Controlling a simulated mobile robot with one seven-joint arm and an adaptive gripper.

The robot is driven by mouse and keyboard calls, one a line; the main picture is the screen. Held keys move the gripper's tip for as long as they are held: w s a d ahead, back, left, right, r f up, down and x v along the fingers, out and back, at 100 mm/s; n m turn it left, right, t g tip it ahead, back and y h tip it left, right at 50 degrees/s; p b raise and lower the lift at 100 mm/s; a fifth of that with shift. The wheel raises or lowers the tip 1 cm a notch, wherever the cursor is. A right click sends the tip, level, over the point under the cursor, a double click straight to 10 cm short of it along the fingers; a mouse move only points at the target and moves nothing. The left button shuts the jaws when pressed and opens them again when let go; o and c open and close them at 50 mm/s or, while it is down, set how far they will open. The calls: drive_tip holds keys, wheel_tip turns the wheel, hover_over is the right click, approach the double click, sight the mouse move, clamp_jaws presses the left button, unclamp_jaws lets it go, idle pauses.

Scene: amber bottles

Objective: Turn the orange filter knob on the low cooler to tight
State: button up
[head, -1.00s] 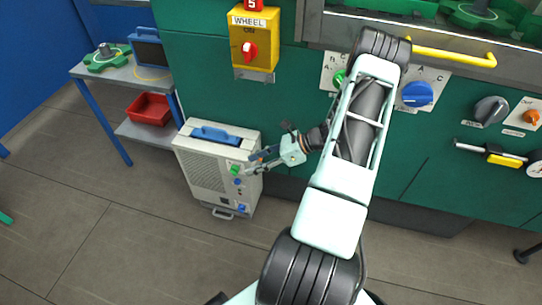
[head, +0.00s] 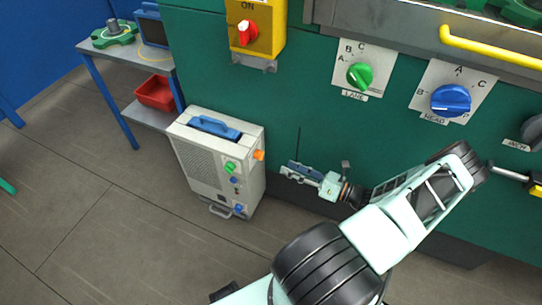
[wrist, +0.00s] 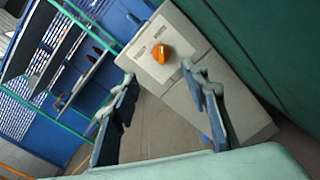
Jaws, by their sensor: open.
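The low cooler (head: 196,150) is a pale box with a blue handle, standing on the floor against the green machine. Its orange filter knob (head: 259,155) sticks out from the upper part of its right side. In the wrist view the orange knob (wrist: 162,54) sits on a pale panel with small labels beside it, too small to read. My gripper (head: 287,171) is open and empty, to the right of the cooler and apart from the knob. In the wrist view its two fingers (wrist: 165,108) stand apart, with the knob ahead, beyond and above the gap between them.
Green (head: 230,168) and blue (head: 239,208) knobs sit on the cooler's front. The green machine wall (head: 300,110) rises close behind my gripper. A grey side table (head: 125,55) with a red bin (head: 155,93) stands at left. The floor in front is clear.

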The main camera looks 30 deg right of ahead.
sight(259, 155)
drive_tip(key=x, duration=1)
drive_tip(key=shift+w+b, duration=0.4)
clamp_jaws()
